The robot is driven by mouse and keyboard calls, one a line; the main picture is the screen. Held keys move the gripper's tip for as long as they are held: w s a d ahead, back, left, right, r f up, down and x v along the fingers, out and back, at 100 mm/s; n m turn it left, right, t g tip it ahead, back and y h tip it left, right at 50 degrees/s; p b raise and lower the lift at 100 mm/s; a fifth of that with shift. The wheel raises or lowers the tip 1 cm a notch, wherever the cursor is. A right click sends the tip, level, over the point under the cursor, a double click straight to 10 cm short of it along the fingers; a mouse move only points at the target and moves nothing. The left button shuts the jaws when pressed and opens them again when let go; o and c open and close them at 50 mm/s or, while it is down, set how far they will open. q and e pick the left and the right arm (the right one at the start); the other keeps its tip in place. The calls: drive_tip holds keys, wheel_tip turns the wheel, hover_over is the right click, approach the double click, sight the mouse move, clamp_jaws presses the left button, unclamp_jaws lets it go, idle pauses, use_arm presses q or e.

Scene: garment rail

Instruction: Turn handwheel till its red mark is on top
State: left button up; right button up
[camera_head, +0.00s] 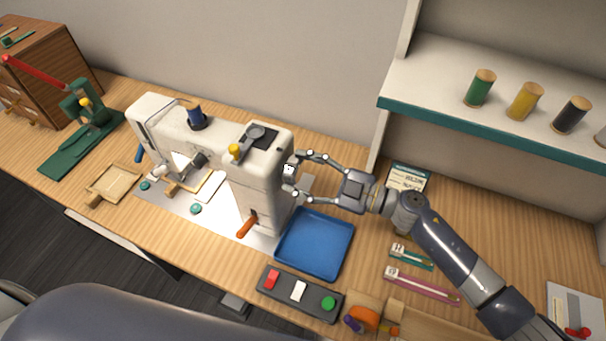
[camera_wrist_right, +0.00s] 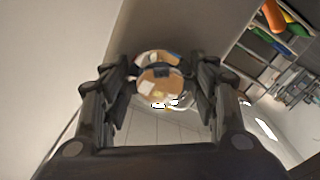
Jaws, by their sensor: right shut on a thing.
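The white sewing machine (camera_head: 262,178) stands on the bench at the middle left. Its handwheel (camera_head: 289,171) is on the machine's right end and is mostly hidden by my right gripper (camera_head: 291,172). The right gripper comes from the right and is shut on the handwheel, one finger at the back and one at the front. In the right wrist view the handwheel (camera_wrist_right: 160,78) is a round, shiny, mirror-like disc between the two fingers of my right gripper (camera_wrist_right: 162,88). I cannot make out a red mark on it. My left gripper is not in view.
A blue tray (camera_head: 314,243) lies just in front of the wheel. A button box (camera_head: 299,294) with red, white and green buttons is nearer the front edge. A shelf (camera_head: 480,105) with thread spools overhangs at right. An orange-handled lever (camera_head: 246,226) sticks out of the machine's front.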

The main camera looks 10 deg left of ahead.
drive_tip(key=n+b, duration=0.2)
drive_tip(key=n, duration=0.3)
drive_tip(key=shift+f+n, duration=0.1)
drive_tip(key=shift+n, duration=0.3)
drive_tip(key=n+b, duration=0.3)
drive_tip(key=n, duration=0.2)
drive_tip(key=n+b, duration=0.4)
drive_tip(key=n, duration=0.2)
drive_tip(key=shift+n+b, duration=0.3)
drive_tip(key=shift+b, duration=0.05)
drive_tip(key=shift+r+n+b, duration=0.25)
drive_tip(key=shift+n+b, duration=0.9)
drive_tip(key=shift+n, duration=0.55)
drive_tip(key=o, duration=1.1)
drive_tip(key=shift+r, duration=0.1)
drive_tip(key=shift+d, duration=0.1)
